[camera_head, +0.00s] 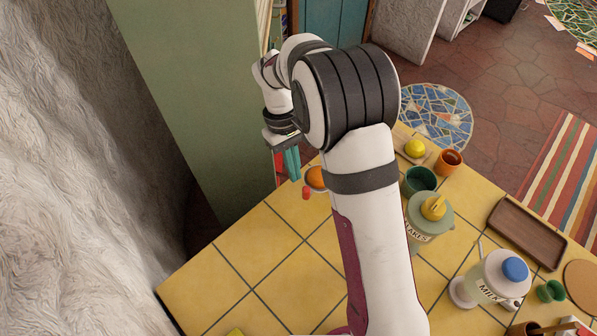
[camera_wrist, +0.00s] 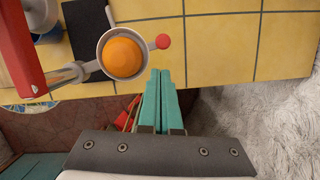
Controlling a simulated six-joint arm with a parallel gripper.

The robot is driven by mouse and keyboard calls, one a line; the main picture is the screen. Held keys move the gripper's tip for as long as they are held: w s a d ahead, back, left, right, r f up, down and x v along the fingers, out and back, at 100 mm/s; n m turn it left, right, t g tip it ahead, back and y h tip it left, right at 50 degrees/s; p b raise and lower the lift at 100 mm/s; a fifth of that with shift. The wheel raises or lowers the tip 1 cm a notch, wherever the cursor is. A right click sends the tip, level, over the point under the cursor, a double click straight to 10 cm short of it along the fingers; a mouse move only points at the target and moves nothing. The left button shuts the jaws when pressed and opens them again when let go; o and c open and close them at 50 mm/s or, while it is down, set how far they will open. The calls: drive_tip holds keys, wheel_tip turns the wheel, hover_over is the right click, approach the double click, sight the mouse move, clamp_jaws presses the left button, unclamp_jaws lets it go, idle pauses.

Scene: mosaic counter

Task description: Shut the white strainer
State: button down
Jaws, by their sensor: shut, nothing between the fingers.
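The white strainer shows in the wrist view as a round white cup (camera_wrist: 103,55) with an orange (camera_wrist: 122,58) in it and a red knob (camera_wrist: 162,41) on its right. A metal piece runs from the cup to a thick red bar (camera_wrist: 22,60) at the left; how they join is unclear. In the head view the orange (camera_head: 315,178) and red knob (camera_head: 306,193) show at the counter's far edge, partly hidden by my arm. My gripper (camera_head: 292,174) is shut and empty beside the cup. Its teal fingertips (camera_wrist: 160,72) lie below the knob in the wrist view, apart from it.
A lemon (camera_head: 415,148), an orange cup (camera_head: 448,161), a green cup (camera_head: 419,180), a canister (camera_head: 428,222), a milk jug (camera_head: 490,280) and a wooden tray (camera_head: 527,233) stand right of my arm. The yellow tiled counter (camera_head: 262,240) is mostly clear at the left.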

drive_tip(key=shift+s+d, duration=0.55)
drive_tip(key=shift+s, duration=0.15)
drive_tip(key=shift+s+d, duration=0.1)
drive_tip(key=shift+s+d+n, duration=0.15)
drive_tip(key=shift+n, duration=0.15)
drive_tip(key=shift+s+d, duration=0.15)
drive_tip(key=shift+s+d+n, duration=0.4)
drive_tip(key=shift+d+n, duration=0.1)
drive_tip(key=shift+n, duration=0.2)
drive_tip(key=d+n+t+h, duration=0.1)
drive_tip(key=d+n+t, duration=0.2)
drive_tip(key=d+n, duration=0.9)
drive_tip(key=shift+d, duration=1.2)
drive_tip(key=shift+d, duration=0.15)
